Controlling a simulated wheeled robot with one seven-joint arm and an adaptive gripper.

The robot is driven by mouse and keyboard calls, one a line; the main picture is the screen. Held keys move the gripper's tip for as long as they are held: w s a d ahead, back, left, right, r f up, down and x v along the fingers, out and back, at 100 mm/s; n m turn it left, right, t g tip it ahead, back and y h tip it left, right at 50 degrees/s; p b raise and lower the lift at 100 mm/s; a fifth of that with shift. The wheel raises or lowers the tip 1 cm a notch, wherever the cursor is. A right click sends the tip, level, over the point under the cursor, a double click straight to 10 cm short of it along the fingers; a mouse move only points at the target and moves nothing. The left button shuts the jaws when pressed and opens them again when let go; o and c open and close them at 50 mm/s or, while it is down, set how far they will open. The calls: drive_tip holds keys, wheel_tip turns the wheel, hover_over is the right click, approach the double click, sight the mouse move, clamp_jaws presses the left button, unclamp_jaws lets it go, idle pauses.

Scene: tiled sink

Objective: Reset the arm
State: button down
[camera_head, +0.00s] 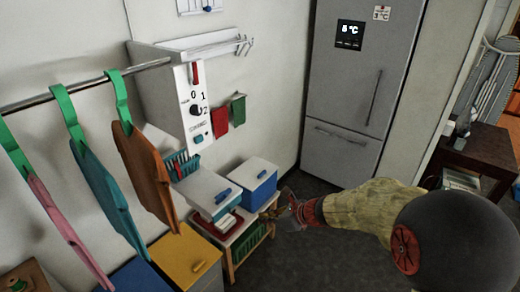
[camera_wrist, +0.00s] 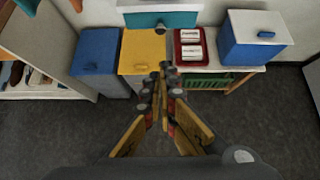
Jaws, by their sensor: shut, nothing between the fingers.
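My arm reaches in from the right of the head view, and my gripper (camera_head: 272,212) is beside the low bench with the blue box. In the wrist view my gripper (camera_wrist: 167,75) is shut, with its fingers together and nothing between them. Its tips show in front of the yellow box (camera_wrist: 138,52) and near the red tray (camera_wrist: 190,47). I cannot tell from these views whether the tips touch the bench.
A blue box with a white lid (camera_head: 254,184) stands on the bench (camera_head: 232,262). Several garments, one of them brown (camera_head: 146,172), hang from a rail (camera_head: 80,86) at left. A grey fridge (camera_head: 358,85) stands at the back. Dark floor (camera_head: 310,255) is clear in front.

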drive_tip(key=s+d+n+g+h, duration=0.2)
drive_tip(key=s+n+g, duration=0.2)
drive_tip(key=s+n, duration=1.05)
drive_tip(key=s+d+r+n+t+h, duration=0.3)
drive_tip(key=s+d+r+n+h, duration=0.3)
drive_tip(key=s+d+r+n, duration=0.4)
drive_tip(key=shift+s+d+r+n+t, duration=0.4)
drive_tip(key=shift+s+d+r, duration=2.15)
drive_tip(key=shift+s+r, duration=0.95)
drive_tip(key=shift+w+r, duration=0.25)
drive_tip(key=shift+w, duration=0.05)
